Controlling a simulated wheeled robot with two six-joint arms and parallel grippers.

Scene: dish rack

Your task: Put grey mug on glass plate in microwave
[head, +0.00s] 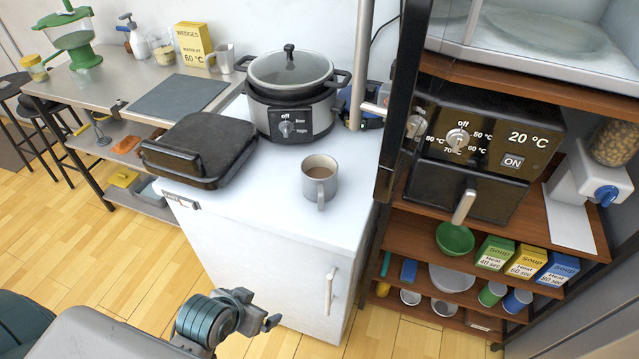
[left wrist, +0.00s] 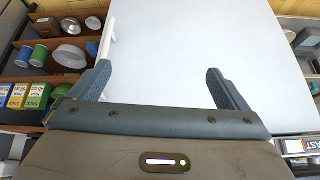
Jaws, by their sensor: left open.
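The grey mug (head: 319,181) stands upright on the white counter (head: 270,205), holding a brown drink, with its handle toward me. My left gripper (head: 256,309) is below and in front of the counter, well apart from the mug. In the left wrist view the left gripper (left wrist: 158,70) is open, with nothing between its fingers, facing a plain white cabinet surface. The microwave (head: 480,30) is at the top right, partly cut off by the frame. A round glass plate (head: 545,38) shows inside it. My right gripper is not in view.
A slow cooker (head: 289,95) stands behind the mug, and a black grill (head: 200,150) lies to its left. A dark post (head: 400,100) and a black oven (head: 480,150) with knobs are to the right. The counter's front is clear.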

